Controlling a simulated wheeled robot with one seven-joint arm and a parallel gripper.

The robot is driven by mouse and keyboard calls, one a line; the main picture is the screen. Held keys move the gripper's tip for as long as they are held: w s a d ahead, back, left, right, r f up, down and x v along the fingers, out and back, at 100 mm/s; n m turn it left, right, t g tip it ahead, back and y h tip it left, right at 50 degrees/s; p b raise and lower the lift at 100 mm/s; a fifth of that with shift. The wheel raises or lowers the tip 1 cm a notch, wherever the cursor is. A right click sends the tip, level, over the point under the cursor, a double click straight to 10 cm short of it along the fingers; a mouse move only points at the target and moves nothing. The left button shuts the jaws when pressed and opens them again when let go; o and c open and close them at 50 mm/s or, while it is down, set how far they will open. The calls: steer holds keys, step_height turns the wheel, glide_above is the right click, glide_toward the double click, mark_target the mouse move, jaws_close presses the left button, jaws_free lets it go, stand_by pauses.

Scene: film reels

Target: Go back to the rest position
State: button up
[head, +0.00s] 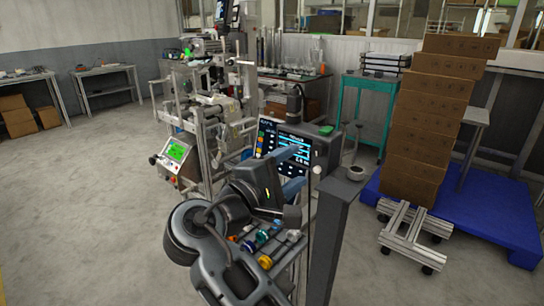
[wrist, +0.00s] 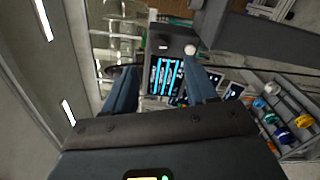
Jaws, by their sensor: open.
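My gripper (head: 303,168) is raised in front of a dark box with a lit screen (head: 268,140) in the head view. In the wrist view its two blue fingers (wrist: 160,68) stand wide apart with nothing held between them. The lit screen (wrist: 168,78) shows in the gap, beyond the fingers. Several small coloured reels (head: 264,238) lie in a grey rack below my gripper in the head view. The rack (wrist: 292,98) is at the right in the wrist view, apart from the fingers. My arm hides part of the rack in the head view.
A grey post (head: 328,235) stands close to the right of my arm. A machine with a green display (head: 177,150) is behind to the left. Stacked brown boxes (head: 428,120) stand on a blue pallet (head: 490,225) at the right. The floor at left is clear.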

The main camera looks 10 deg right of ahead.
steer(key=s+d+f+n+t+y, duration=0.1)
steer(key=s+f+y, duration=0.35)
steer(key=f, duration=0.65)
steer(key=s+f+n+t+y, duration=0.1)
steer(key=s+f+y, duration=0.35)
steer(key=f, duration=0.65)
steer(key=s+f+m+y, duration=0.1)
steer(key=s+f+y, duration=0.3)
steer(key=s, duration=0.5)
steer(key=s+d+m+y, duration=0.15)
steer(key=s+m, duration=0.35)
steer(key=s, duration=1)
steer(key=s+d+r+m+t, duration=0.1)
steer(key=s+d+r+m, duration=0.1)
steer(key=s+r, duration=0.4)
steer(key=s+d+r+m+t, duration=0.1)
steer(key=s+d+r+m, duration=0.1)
steer(key=s+r+m, duration=0.3)
steer(key=shift+v, duration=0.85)
steer(key=shift+r, duration=0.1)
